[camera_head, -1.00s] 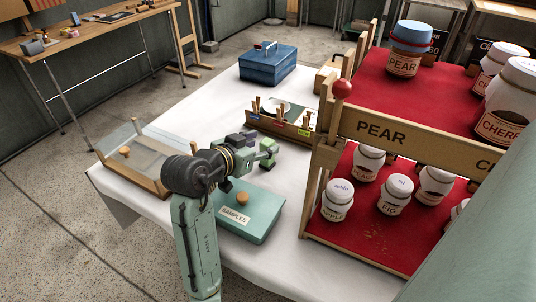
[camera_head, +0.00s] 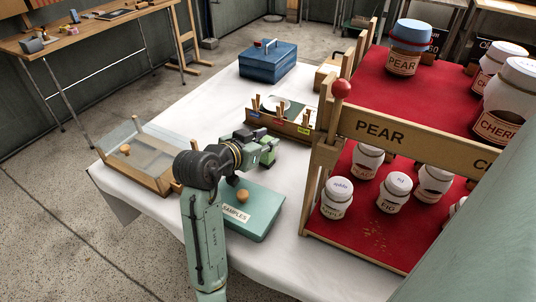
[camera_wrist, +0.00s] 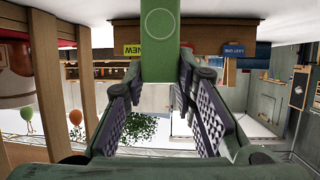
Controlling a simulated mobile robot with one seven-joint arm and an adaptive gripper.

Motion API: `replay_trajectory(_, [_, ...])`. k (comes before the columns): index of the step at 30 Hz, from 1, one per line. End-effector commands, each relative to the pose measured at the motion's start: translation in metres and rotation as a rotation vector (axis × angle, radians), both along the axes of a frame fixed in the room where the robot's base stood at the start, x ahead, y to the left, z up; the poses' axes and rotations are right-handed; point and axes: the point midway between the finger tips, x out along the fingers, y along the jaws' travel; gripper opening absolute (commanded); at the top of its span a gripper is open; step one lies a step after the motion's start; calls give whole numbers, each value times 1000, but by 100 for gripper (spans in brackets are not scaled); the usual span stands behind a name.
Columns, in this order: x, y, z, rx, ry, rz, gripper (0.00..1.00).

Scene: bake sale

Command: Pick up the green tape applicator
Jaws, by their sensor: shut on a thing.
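My gripper (camera_head: 267,146) is above the white table, between the teal SAMPLES box and the wooden tag tray. In the wrist view its two checkered finger pads (camera_wrist: 160,85) stand apart, with their far ends at either side of a plain green block. I take this block to be the green tape applicator (camera_wrist: 160,45); a faint circle shows on it. In the head view, gripper and applicator are both green and overlap, so their border is hard to tell. The applicator's far side is hidden.
The SAMPLES box (camera_head: 262,208) with a wooden knob is just below my gripper. The wooden tray (camera_head: 290,128) with pegs and coloured tags is behind it. The jar shelf (camera_head: 330,150) stands close at right. A clear-lidded case (camera_head: 150,160) is at left, a blue box (camera_head: 268,60) at back.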

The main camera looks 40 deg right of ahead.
Motion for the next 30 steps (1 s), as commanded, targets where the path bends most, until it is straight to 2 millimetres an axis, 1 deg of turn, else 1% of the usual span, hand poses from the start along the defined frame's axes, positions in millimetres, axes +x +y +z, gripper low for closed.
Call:
replay_trajectory(1, [0, 0, 0, 0, 0, 0, 9])
replay_trajectory(5, [0, 0, 0, 0, 0, 0, 0])
replay_trajectory(23, [0, 0, 2, -2, -1, 0, 0])
replay_trajectory(26, [0, 0, 6, -2, -3, 0, 0])
replay_trajectory(30, [0, 0, 21, -1, -6, 0, 0])
